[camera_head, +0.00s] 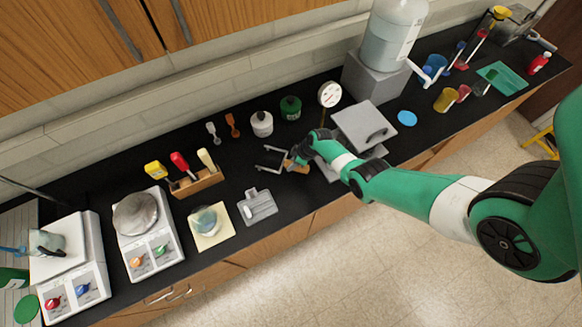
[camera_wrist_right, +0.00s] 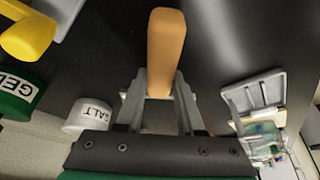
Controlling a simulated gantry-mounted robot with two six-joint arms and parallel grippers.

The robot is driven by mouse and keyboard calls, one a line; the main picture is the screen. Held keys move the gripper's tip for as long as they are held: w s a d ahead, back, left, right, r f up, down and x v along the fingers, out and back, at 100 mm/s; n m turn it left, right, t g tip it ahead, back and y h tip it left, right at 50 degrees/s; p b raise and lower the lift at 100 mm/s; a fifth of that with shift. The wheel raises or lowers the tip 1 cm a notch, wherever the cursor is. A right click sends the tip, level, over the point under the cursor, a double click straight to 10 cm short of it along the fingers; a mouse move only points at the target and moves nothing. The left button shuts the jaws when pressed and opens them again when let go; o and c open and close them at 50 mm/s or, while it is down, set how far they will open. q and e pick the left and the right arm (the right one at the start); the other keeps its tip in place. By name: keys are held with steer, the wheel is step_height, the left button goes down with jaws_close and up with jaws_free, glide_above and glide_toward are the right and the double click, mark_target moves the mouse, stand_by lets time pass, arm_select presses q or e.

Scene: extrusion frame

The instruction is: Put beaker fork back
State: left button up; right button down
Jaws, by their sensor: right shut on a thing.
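My right gripper (camera_head: 294,163) is shut on the handle. In the right wrist view the tan handle (camera_wrist_right: 166,50) stands out between the two fingers of my right gripper (camera_wrist_right: 158,98); the prongs cannot be made out there. Whether the fork touches the counter I cannot tell. My left gripper is not in view.
A wooden rack (camera_head: 198,182) with coloured-handled tools and a grey slotted tray (camera_head: 257,206) are left of the fork. A white jar (camera_head: 262,124) and green jar (camera_head: 291,107) stand behind it.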

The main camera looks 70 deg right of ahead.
steer(key=shift+a+f, duration=0.2)
steer(key=shift+f, duration=0.8)
steer(key=shift+r, duration=0.25)
steer(key=shift+f, duration=0.2)
steer(key=c, duration=0.5)
jaws_free()
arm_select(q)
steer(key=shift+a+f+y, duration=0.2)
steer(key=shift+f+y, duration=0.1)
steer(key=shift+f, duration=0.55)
arm_select(e)
steer(key=shift+r, duration=0.1)
